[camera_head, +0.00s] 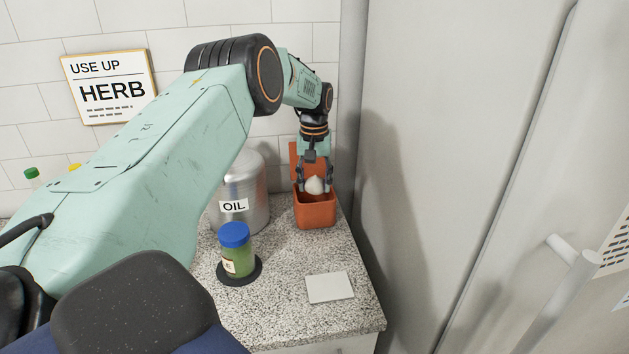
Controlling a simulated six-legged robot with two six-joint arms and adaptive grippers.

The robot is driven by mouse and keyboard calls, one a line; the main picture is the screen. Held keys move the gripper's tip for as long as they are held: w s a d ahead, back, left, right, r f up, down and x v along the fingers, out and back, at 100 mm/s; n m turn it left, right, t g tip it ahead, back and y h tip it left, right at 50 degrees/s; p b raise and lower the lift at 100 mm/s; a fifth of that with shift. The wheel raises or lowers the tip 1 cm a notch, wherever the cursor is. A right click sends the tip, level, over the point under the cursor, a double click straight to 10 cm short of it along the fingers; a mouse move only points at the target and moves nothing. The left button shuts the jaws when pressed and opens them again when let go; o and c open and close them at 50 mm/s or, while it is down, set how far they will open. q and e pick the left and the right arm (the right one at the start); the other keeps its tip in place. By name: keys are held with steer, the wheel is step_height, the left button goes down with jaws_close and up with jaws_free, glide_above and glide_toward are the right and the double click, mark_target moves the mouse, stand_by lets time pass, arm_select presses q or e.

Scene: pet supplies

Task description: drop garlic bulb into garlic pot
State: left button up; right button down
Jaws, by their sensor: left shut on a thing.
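The garlic bulb (315,186) is white and sits between the fingers of my left gripper (314,178), which is shut on it. The garlic pot (315,214) is an orange-brown square box with its lid (294,160) raised at the back. It stands on the counter near the back right. The gripper points down over the pot's opening, with the bulb at about the height of the rim. The inside of the pot is mostly hidden. My right gripper is not in view.
A metal oil canister (252,190) stands left of the pot. A green jar with a blue lid (236,250) stands on a dark coaster in front. A white card (329,287) lies on the speckled counter (290,320). A tall grey fridge (450,150) borders the right side.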

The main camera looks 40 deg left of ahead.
mark_target(316, 176)
arm_select(q)
steer(key=shift+w+f, duration=0.4)
steer(key=shift+f, duration=0.1)
steer(key=shift+s, duration=0.35)
steer(key=o, duration=0.7)
steer(key=shift+f, duration=0.15)
steer(key=o, duration=0.4)
steer(key=shift+w+f, duration=0.1)
steer(key=shift+w, duration=0.25)
steer(key=shift+s+r, duration=0.2)
steer(key=shift+s, duration=0.1)
steer(key=shift+w+r, duration=0.1)
steer(key=shift+r, duration=0.45)
step_height(316, 176, up, 11)
steer(key=shift+f, duration=0.15)
steer(key=shift+w+r, duration=0.1)
steer(key=shift+r, duration=0.45)
